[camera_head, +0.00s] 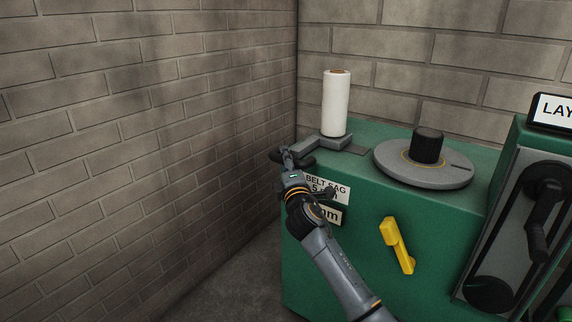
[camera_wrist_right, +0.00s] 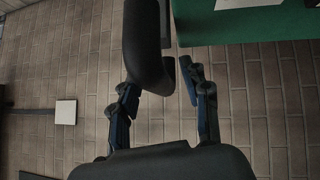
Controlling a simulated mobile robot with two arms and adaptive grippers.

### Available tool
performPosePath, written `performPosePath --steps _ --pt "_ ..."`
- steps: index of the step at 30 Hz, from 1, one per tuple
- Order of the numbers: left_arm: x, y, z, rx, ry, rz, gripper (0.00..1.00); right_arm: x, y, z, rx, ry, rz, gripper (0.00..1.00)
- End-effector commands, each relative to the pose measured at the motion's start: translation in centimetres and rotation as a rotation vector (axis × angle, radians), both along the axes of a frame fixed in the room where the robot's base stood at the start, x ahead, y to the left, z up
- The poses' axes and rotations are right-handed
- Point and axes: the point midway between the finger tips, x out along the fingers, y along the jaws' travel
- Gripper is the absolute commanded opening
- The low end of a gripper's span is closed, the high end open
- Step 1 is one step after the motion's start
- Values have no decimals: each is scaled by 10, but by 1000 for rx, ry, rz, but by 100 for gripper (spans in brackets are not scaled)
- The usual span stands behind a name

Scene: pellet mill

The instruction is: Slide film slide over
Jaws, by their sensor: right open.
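The film slide (camera_head: 325,143) is a grey flat piece at the left end of the green machine's top. A white upright roll (camera_head: 336,102) stands at it. My right gripper (camera_head: 290,158) is at the slide's left end, by the machine's left edge. In the right wrist view the right gripper (camera_wrist_right: 160,85) is open, with its two fingers apart. A thick dark bar (camera_wrist_right: 145,45), seemingly the slide's handle, reaches between them, close to the left finger. Whether they touch cannot be told. My left gripper is not in view.
The green machine (camera_head: 350,245) carries a grey dial with a black knob (camera_head: 428,147), a yellow lever (camera_head: 397,245) and a black crank (camera_head: 541,210). A label (camera_head: 328,188) is partly hidden by my arm. A brick wall (camera_head: 140,130) stands left, with a floor gap between.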

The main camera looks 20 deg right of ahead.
Motion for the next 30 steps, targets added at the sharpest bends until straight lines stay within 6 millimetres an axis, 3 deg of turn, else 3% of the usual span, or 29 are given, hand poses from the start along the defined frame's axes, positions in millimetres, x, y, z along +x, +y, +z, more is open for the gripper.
performPosePath --steps 11,18,30 --pt "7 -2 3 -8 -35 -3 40 5 -1 1 0 0 0 47" --pt "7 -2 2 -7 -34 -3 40 5 0 1 0 0 0 2" --pt "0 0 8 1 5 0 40 -4 -9 2 0 3 -2 0"
